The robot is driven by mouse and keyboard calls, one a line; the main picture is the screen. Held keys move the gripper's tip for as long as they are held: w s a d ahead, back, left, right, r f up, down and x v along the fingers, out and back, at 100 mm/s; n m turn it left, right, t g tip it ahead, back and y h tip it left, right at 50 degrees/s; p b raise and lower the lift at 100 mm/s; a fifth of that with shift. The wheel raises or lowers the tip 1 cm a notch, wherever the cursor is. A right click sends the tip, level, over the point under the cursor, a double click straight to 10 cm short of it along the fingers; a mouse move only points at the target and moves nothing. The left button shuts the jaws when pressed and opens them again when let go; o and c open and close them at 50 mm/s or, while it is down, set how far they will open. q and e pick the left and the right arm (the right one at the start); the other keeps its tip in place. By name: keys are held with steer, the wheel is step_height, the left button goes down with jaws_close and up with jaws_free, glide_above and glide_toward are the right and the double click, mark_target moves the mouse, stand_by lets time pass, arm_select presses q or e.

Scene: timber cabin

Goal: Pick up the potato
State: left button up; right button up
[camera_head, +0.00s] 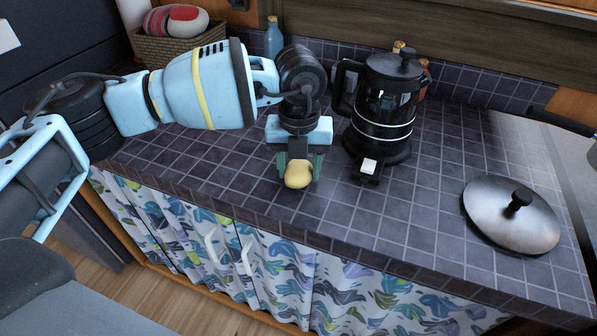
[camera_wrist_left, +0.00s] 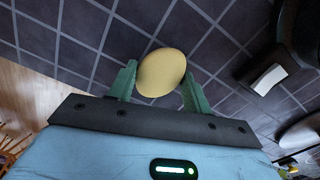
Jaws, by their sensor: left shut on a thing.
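The potato (camera_head: 298,174) is yellow and rounded. It is at the tip of my left gripper (camera_head: 299,168), over the dark tiled counter near its front edge. In the left wrist view the potato (camera_wrist_left: 162,73) sits between the two green fingers of the left gripper (camera_wrist_left: 160,84), which is shut on it. I cannot tell whether the potato still touches the counter. My right gripper is not in view.
A black kettle (camera_head: 384,112) stands just right of the left gripper. A metal lid (camera_head: 511,214) lies on the counter at the right. A wicker basket (camera_head: 178,47) and a blue bottle (camera_head: 274,40) stand at the back. The counter (camera_head: 400,215) is clear between kettle and lid.

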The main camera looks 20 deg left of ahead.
mark_target(299, 166)
arm_select(q)
steer(key=shift+r, duration=0.1)
steer(key=shift+r, duration=0.55)
step_height(299, 166, up, 2)
steer(key=shift+r, duration=0.1)
steer(key=s+d, duration=0.3)
steer(key=d, duration=0.1)
steer(key=s+d+r, duration=0.1)
steer(key=s+d, duration=0.2)
steer(key=d, duration=0.1)
steer(key=s+d+b, duration=0.1)
steer(key=s+d, duration=0.3)
steer(key=shift+d+r, duration=0.25)
steer(key=shift+d, duration=0.05)
